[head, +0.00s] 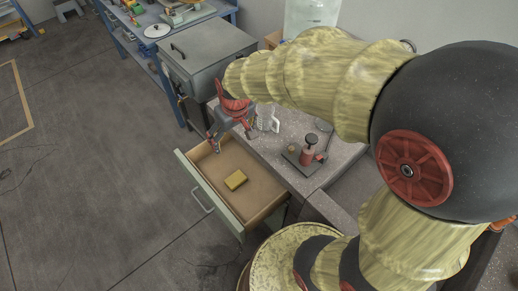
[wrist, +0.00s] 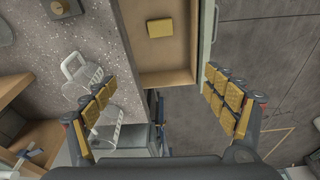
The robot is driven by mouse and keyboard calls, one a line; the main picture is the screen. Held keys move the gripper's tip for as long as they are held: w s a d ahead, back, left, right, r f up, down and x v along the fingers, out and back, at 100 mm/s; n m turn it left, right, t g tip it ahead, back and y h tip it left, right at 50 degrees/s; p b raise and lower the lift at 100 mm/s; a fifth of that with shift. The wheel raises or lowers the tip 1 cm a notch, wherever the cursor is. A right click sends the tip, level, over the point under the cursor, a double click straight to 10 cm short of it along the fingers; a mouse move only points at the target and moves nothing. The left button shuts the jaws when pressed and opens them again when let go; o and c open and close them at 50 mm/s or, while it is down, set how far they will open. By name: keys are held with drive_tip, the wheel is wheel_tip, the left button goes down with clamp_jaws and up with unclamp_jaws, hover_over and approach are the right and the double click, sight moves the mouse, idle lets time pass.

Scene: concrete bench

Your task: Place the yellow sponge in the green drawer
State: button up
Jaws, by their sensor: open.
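The yellow sponge (head: 236,179) lies flat on the floor of the open green drawer (head: 217,213), apart from its walls. The drawer is pulled out from under the concrete bench, with a pale green front, a bar handle and a tan wooden inside. In the wrist view the sponge (wrist: 160,28) shows at the top, inside the drawer (wrist: 165,78). My gripper (head: 229,140) is open and empty, above the back left end of the drawer, apart from the sponge. In the wrist view its two padded fingers (wrist: 162,95) are spread wide, with nothing between them.
A clear ribbed mug (head: 267,119) stands on the bench (head: 290,130) near my gripper. A grey lidded box (head: 205,55) and a blue shelf (head: 140,45) are behind. Floor left of the drawer is clear.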

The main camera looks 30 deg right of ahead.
drive_tip(key=s+r+m+t, duration=0.1)
drive_tip(key=s+r+t, duration=0.2)
drive_tip(key=s+r, duration=1)
drive_tip(key=s, duration=0.3)
drive_tip(key=shift+s, duration=0.2)
drive_tip(key=shift+a, duration=0.1)
